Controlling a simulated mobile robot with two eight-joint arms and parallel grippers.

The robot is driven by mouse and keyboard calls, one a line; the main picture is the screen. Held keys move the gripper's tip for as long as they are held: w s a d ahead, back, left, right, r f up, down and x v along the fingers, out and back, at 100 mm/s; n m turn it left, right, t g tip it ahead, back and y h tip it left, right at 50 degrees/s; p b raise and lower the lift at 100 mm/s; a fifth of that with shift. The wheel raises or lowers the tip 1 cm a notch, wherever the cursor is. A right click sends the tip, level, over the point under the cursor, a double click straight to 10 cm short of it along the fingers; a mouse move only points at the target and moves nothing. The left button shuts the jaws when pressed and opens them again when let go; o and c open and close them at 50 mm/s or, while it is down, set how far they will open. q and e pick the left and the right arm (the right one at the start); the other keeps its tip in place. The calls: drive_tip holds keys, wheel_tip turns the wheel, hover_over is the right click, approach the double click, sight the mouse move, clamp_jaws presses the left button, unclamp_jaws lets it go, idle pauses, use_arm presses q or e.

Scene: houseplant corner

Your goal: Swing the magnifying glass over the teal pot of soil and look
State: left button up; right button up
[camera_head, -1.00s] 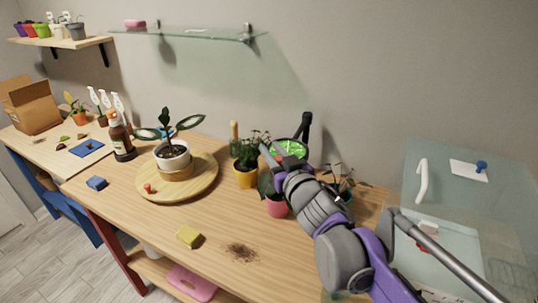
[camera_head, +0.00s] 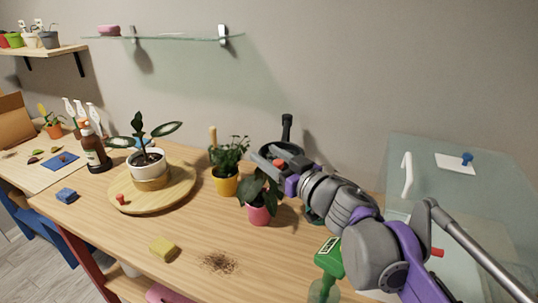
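The magnifying glass (camera_head: 287,128) stands at the back of the table by the wall, with a dark upright arm and a dark round head. My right gripper (camera_head: 268,161) reaches in from the right and overlaps the lower part of the head. The fingers are small and partly merged with the dark head, so I cannot tell whether they grip it. A teal pot (camera_head: 313,216) shows only as a sliver below my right arm. Its contents are hidden. My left gripper is not in view.
Spilled soil (camera_head: 218,262) and a yellow sponge (camera_head: 163,249) lie on the table's front part.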

sight(281, 164)
drive_tip(key=shift+s+d+r, duration=0.1)
drive_tip(key=v, duration=0.7)
drive_tip(key=shift+s+d+p, duration=0.15)
drive_tip(key=shift+p, duration=0.2)
